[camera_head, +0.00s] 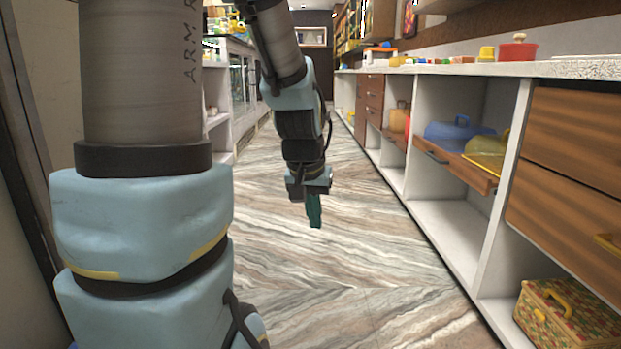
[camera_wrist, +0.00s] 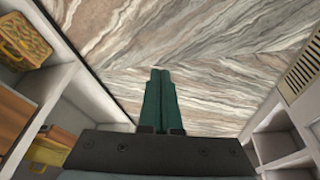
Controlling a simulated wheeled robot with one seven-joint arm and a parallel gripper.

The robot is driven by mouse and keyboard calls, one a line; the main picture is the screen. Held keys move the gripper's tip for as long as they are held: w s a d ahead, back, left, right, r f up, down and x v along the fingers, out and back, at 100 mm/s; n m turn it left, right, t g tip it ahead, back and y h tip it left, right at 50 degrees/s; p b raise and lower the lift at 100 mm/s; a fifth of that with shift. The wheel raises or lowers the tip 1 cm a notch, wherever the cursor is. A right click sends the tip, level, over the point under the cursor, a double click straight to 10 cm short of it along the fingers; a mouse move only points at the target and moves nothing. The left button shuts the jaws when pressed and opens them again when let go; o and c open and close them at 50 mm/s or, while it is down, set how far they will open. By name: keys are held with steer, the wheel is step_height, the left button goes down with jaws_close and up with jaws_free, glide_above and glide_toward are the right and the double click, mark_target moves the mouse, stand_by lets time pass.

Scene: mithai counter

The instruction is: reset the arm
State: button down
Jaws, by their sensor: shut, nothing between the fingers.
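My gripper (camera_head: 314,222) hangs pointing down over the aisle floor in the head view, in the middle of the picture. Its green fingers are together and empty, and they also show closed in the wrist view (camera_wrist: 160,72). My arm reaches forward from the upper left of the head view, with its links bent downward. Nothing touches the fingers.
A counter (camera_head: 440,70) with shelves and wooden drawers (camera_head: 572,145) runs along the right. A drawer (camera_head: 440,160) stands pulled out, with blue (camera_head: 455,131) and yellow containers. A patterned basket (camera_head: 565,315) sits low right. Cabinets line the left. The marbled floor (camera_head: 370,250) is clear.

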steer(key=s+a+f+n+g+y+p, duration=0.1)
steer(key=s+a+n+g+p, duration=0.1)
steer(key=s+a, duration=0.5)
step_height(320, 180, up, 37)
steer(key=p, duration=3.7)
steer(key=shift+a+r+p, duration=0.15)
steer(key=shift+a+p, duration=0.2)
steer(key=c, duration=1.6)
jaws_free()
